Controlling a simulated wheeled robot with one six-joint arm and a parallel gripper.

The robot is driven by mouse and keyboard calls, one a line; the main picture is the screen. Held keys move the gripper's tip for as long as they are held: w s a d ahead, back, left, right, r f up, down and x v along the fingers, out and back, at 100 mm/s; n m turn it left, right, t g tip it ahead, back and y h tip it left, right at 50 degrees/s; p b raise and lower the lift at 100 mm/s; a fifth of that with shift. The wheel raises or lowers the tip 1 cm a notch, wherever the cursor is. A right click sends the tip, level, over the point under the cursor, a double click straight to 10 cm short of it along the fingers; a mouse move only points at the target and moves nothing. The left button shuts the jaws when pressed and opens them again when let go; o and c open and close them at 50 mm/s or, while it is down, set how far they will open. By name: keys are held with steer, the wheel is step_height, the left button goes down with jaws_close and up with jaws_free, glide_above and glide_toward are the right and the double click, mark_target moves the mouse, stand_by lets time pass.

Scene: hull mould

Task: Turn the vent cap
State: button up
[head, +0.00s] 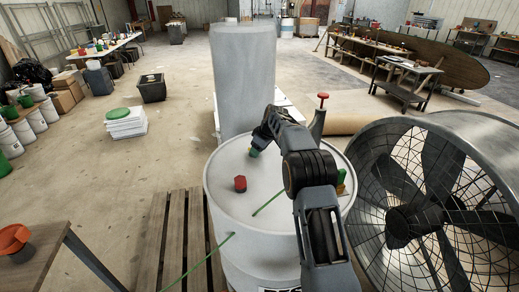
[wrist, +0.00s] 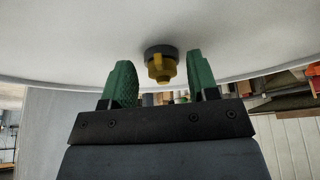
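In the wrist view a yellow lobed cap (wrist: 161,66) sits on a dark round base on a pale surface, which looks like the lid of the white drum (head: 222,165). My gripper (wrist: 158,82) is open, with its two green fingers apart. The cap shows between the fingertips with gaps on both sides; I cannot tell whether it lies between them or just beyond. In the head view my gripper (head: 254,152) is low over the lid's far part, and I cannot make out the yellow cap there.
A thin green rod (head: 267,203) shows over the lid's front. A tall grey cylinder (head: 243,80) rises behind the drum. A large caged fan (head: 425,205) stands close on the right. A red-topped handle (head: 322,99) is behind my arm. Wooden slats (head: 178,240) lie at left.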

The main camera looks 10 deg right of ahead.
steer(key=c, duration=0.8)
steer(key=m+b, duration=0.1)
steer(key=m+h, duration=0.1)
steer(key=m, duration=0.1)
steer(key=shift+s+a+m+t+b, duration=0.2)
steer(key=shift+a+m+t+b, duration=0.1)
steer(key=shift+a+t+b, duration=0.1)
steer(key=shift+s+a+r+m+t+h, duration=0.15)
steer(key=shift+m+h, duration=0.2)
steer(key=shift+m, duration=0.5)
steer(key=shift+w+a+f+m+t+h, duration=0.15)
steer(key=shift+m+h, duration=0.15)
steer(key=shift+m, duration=0.6)
steer(key=shift+s+a+r+m+h, duration=0.15)
steer(key=shift+m+h, duration=0.2)
steer(key=shift+m, duration=0.5)
steer(key=o, duration=0.9)
